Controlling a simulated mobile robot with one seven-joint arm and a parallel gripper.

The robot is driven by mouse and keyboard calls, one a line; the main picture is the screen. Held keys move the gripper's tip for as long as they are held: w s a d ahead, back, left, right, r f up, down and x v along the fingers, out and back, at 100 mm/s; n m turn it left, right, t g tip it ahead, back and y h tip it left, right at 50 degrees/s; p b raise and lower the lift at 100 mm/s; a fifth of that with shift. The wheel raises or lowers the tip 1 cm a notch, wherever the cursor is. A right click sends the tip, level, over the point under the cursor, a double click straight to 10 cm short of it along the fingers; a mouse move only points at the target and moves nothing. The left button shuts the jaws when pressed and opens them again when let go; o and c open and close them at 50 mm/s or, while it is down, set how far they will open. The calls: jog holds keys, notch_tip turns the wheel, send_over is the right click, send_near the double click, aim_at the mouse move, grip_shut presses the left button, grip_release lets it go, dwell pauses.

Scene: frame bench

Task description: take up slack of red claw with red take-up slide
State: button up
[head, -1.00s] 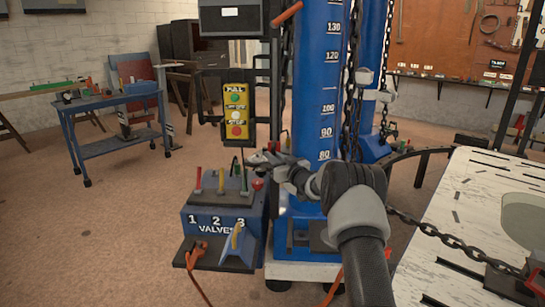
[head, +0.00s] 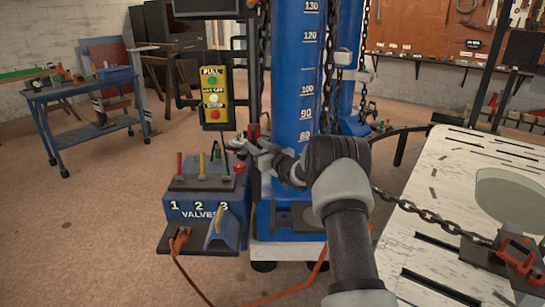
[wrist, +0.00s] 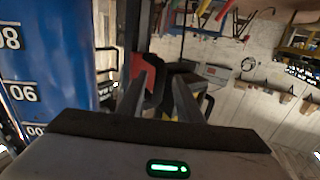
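A red claw (head: 518,258) sits on a dark block at the right edge of the frame bench (head: 400,265). A dark chain (head: 430,217) runs to it from the blue column (head: 297,90). My gripper (head: 238,146) is left of the column's base, above the valve box and far from the claw. A small red part (head: 254,132) shows upright just behind my gripper; I cannot tell if it is the take-up slide.
The valve box (head: 205,205) with coloured levers stands below my gripper. A yellow button panel (head: 215,100) hangs above it. A blue cart (head: 85,105) stands at the left. An orange hose (head: 285,292) lies on the floor. Open floor lies at the left.

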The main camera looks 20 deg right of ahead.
jog(key=p+v, duration=0.2)
jog(key=v, duration=1.3)
jog(key=shift+s, duration=0.1)
jog(key=s+a+r+m+g+h, duration=0.1)
jog(key=s+a+r+g+h, duration=0.15)
jog(key=s+r, duration=0.35)
jog(key=s+a+r+m+g+h, duration=0.15)
jog(key=s+r+h, duration=0.25)
jog(key=r, duration=0.4)
jog(key=s+a+g+y, duration=0.1)
jog(key=s+a+g, duration=0.2)
jog(key=s, duration=0.8)
jog(key=s+a+f+g, duration=0.15)
jog(key=s+a, duration=0.25)
jog(key=s, duration=0.8)
jog(key=s+a+g+y, duration=0.1)
jog(key=s+a+g, duration=0.2)
jog(key=s, duration=0.8)
notch_tip(320, 180, up, 23)
jog(key=p, duration=2.3)
jog(key=shift+r+m, duration=0.2)
jog(key=shift+m, duration=0.15)
